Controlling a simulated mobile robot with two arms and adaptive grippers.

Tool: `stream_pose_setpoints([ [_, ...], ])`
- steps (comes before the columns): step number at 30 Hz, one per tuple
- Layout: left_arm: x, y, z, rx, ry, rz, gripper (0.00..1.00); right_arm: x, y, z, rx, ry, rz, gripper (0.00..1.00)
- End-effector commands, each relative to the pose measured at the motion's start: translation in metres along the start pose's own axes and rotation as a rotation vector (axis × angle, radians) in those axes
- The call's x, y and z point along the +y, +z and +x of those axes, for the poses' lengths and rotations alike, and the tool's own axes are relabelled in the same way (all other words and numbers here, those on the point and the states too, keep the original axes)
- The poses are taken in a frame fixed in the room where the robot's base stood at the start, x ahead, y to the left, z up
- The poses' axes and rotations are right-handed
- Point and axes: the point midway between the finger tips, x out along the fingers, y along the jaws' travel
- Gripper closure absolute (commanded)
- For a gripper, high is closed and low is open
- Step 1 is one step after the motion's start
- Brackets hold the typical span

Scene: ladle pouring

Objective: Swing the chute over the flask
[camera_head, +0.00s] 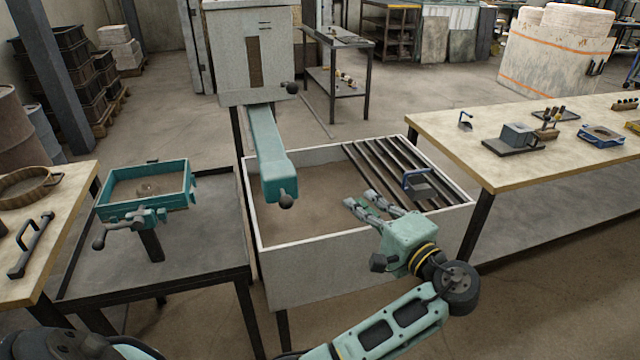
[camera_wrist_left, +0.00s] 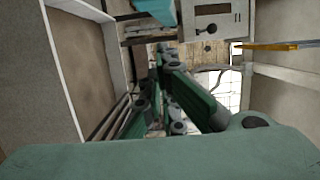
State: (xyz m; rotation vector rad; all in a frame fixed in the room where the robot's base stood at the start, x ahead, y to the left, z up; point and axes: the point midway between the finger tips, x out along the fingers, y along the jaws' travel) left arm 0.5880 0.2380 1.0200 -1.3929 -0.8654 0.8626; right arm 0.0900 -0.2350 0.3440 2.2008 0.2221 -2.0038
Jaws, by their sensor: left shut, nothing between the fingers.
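The teal chute (camera_head: 268,155) slopes down from under a grey hopper cabinet (camera_head: 236,60) and ends over the sand bin, with a dark knob (camera_head: 286,201) at its lower end. Part of it shows at the top of the left wrist view (camera_wrist_left: 157,8). The flask (camera_head: 146,190), a teal open frame with sand and a small hollow in it, sits on a dark stand to the left, well apart from the chute. My left gripper (camera_head: 358,199) is shut and empty above the bin, right of the chute and not touching it. My right gripper is out of sight.
The pale-walled sand bin (camera_head: 345,277) has dark bars (camera_head: 385,170) across its right part, with a blue-handled tool (camera_head: 418,185) on them. A wooden-topped bench (camera_head: 480,150) with tools stands at right. Another bench with a black handle (camera_head: 32,245) is at left.

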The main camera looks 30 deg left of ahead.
Motion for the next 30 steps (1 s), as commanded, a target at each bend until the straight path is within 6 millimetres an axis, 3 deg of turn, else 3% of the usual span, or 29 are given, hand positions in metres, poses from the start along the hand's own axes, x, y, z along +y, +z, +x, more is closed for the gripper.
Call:
stream_pose_setpoints([
  [8,-0.001,0.000,0.014,-0.002,-0.002,0.003,1.00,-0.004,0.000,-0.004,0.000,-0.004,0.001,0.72],
  [21,-0.002,0.001,0.103,-0.002,-0.001,0.003,1.00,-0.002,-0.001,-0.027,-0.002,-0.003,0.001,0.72],
  [30,0.000,0.035,0.110,0.001,0.001,0.004,1.00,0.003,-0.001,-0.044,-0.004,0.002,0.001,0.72],
])
